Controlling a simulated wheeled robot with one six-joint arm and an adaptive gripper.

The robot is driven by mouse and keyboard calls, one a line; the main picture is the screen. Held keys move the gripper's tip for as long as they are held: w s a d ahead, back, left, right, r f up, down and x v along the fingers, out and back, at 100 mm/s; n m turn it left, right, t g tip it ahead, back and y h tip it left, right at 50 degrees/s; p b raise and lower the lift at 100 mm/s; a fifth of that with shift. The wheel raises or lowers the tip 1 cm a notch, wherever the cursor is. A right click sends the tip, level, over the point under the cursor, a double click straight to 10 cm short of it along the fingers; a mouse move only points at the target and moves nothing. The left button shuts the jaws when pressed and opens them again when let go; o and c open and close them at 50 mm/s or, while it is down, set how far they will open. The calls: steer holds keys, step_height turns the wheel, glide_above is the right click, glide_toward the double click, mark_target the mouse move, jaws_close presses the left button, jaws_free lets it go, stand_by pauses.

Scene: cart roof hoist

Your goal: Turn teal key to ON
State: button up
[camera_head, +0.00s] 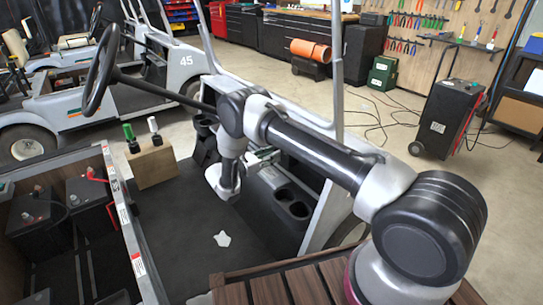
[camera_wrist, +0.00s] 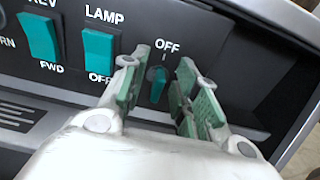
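The teal key (camera_wrist: 157,84) sits in the dark panel (camera_wrist: 208,38) in the wrist view, just below the "OFF" label and its small tick mark. It stands roughly upright, in line with the tick. No "ON" label shows. Gaps show between the key and both fingers. In the head view my gripper (camera_head: 258,160) is low at the cart's dash, partly hidden by my wrist, and the key cannot be made out there.
Left of the key are two teal rocker switches, the LAMP switch (camera_wrist: 98,52) and the REV/FWD switch (camera_wrist: 38,36). The cart's steering wheel (camera_head: 101,70) stands left of my arm. Cup holders (camera_head: 292,202) lie right of the gripper. A roof post (camera_head: 338,75) rises behind my arm.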

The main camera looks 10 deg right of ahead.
jaws_close()
steer(key=shift+m, duration=0.3)
steer(key=m, duration=0.7)
steer(key=s+m, duration=0.1)
steer(key=m, duration=0.3)
steer(key=shift+d+f, duration=0.25)
steer(key=shift+f, duration=0.05)
steer(key=shift+m, duration=0.3)
stand_by(0.4)
jaws_free()
